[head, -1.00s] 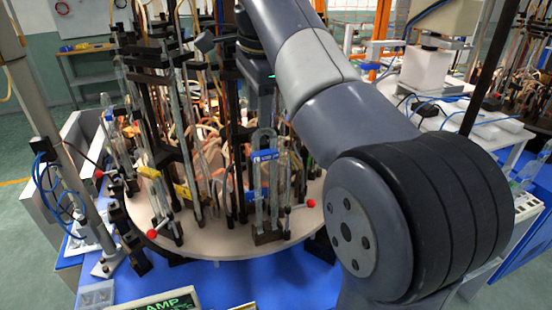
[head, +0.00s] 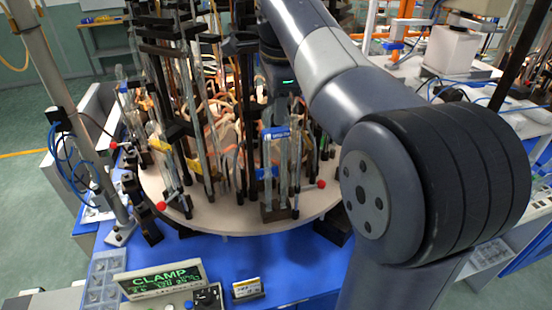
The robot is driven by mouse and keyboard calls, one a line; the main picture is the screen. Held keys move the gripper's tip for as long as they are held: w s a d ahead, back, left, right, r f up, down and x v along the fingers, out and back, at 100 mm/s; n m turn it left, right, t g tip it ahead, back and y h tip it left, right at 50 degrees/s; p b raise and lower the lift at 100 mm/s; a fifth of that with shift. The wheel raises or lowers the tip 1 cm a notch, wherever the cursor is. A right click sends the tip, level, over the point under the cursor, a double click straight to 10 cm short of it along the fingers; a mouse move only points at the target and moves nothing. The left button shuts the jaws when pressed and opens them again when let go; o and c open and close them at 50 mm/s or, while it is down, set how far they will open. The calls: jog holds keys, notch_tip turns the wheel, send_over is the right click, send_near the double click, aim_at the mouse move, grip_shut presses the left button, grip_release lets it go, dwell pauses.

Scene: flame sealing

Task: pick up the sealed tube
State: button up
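Several clear glass tubes stand upright in clamps around a round pale turntable (head: 225,222). The nearest, a tube with a blue label (head: 276,133), stands at the front in a dark block (head: 275,213). Which tube is the sealed one I cannot tell for sure. My gripper (head: 280,104) hangs from the wrist just above and behind the blue label, close to the upper part of that tube. Its fingers are dark and lost against the rods, so I cannot tell if they are open or touch glass.
Dark posts, clamps and orange hoses crowd the turntable behind the tubes. Red-knobbed levers (head: 321,184) stick out at its rim. A control box reading CLAMP (head: 160,280) and a small sign (head: 247,288) stand on the blue tabletop (head: 300,270), which has free room at the front.

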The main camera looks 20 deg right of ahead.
jog(key=shift+w+a+f, duration=0.1)
jog(key=shift+f, duration=0.65)
jog(key=shift+c, duration=0.3)
grip_shut()
